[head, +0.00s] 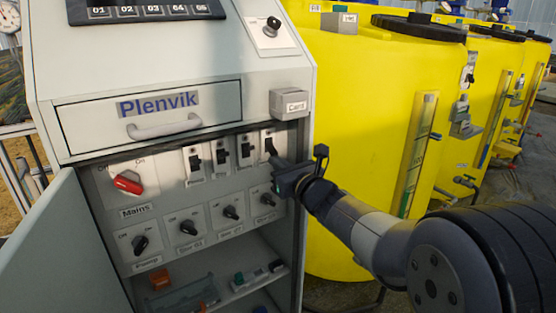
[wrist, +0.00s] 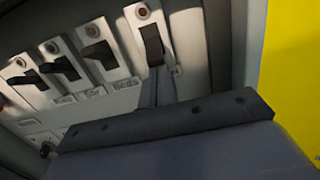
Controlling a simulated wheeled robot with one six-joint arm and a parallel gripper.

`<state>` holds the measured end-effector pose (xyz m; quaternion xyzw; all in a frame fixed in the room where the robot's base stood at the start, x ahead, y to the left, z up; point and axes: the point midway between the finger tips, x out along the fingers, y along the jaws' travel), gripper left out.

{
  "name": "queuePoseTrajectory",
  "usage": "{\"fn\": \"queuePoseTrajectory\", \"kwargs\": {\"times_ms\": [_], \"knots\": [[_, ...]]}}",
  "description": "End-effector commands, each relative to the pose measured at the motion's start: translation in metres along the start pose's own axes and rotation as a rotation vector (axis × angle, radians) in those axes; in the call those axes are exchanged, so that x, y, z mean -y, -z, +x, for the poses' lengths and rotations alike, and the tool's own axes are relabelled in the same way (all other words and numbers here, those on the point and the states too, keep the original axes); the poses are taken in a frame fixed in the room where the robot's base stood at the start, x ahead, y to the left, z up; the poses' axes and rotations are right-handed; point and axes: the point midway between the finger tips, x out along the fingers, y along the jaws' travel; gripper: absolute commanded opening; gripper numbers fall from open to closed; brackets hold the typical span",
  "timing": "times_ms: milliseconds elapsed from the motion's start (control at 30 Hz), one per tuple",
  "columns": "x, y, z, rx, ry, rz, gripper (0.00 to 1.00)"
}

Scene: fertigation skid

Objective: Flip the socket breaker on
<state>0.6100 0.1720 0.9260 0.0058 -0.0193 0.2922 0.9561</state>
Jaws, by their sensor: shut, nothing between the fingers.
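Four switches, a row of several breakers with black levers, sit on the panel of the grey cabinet. The rightmost breaker (head: 269,144) also shows in the wrist view (wrist: 152,45). Its label is mostly covered by my gripper, so I cannot read whether it says socket. Its lever looks differently angled from the levers to its left; I cannot tell on from off. My gripper (head: 277,166) is shut and empty, its tip just below this breaker's lever. In the wrist view the fingers (wrist: 155,92) point at the panel under it. Contact cannot be told.
A red Mains knob (head: 127,183) and several black rotary knobs (head: 188,227) share the panel. The open cabinet door (head: 65,255) stands at left. A yellow tank (head: 365,130) stands close on the right.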

Motion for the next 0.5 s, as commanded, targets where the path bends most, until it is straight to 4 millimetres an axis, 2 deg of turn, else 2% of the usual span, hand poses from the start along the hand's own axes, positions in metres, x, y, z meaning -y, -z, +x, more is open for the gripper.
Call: {"fn": "queuePoseTrajectory", "kwargs": {"times_ms": [500], "knots": [[0.0,-0.02,-0.005,-0.218,0.0,-0.003,0.0]]}}
